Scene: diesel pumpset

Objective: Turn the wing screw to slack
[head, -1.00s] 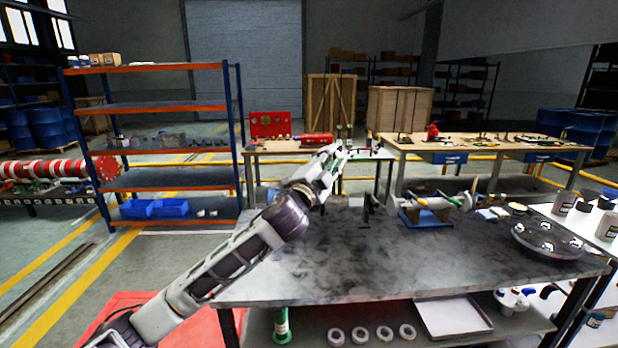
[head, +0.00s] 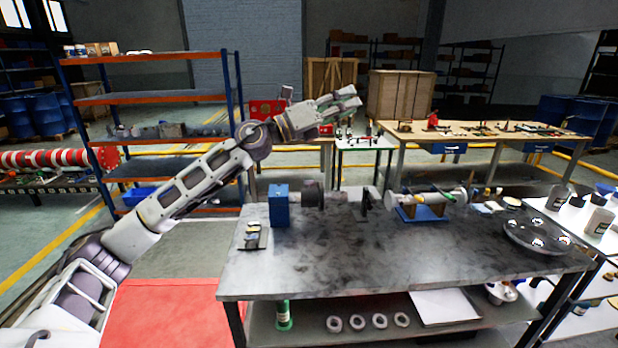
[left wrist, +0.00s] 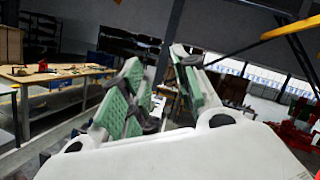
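I cannot make out a wing screw in either view. On the grey bench (head: 400,259) in the head view stand a blue block (head: 279,206) with a grey cylinder beside it, a dark upright bracket (head: 365,201), and a pale shaft-like assembly (head: 437,199) on a blue stand. My left gripper (head: 350,98) is raised well above and behind the bench, pointing right and touching nothing. In the left wrist view its green-padded fingers (left wrist: 158,68) are spread apart with nothing between them. My right gripper is out of view.
A metal bowl (head: 537,236) sits at the bench's right end. A small dark tray (head: 253,238) lies at its left end. A blue-and-orange shelf rack (head: 150,99) stands behind left, and a wooden-topped table (head: 480,136) behind right. The bench's front half is clear.

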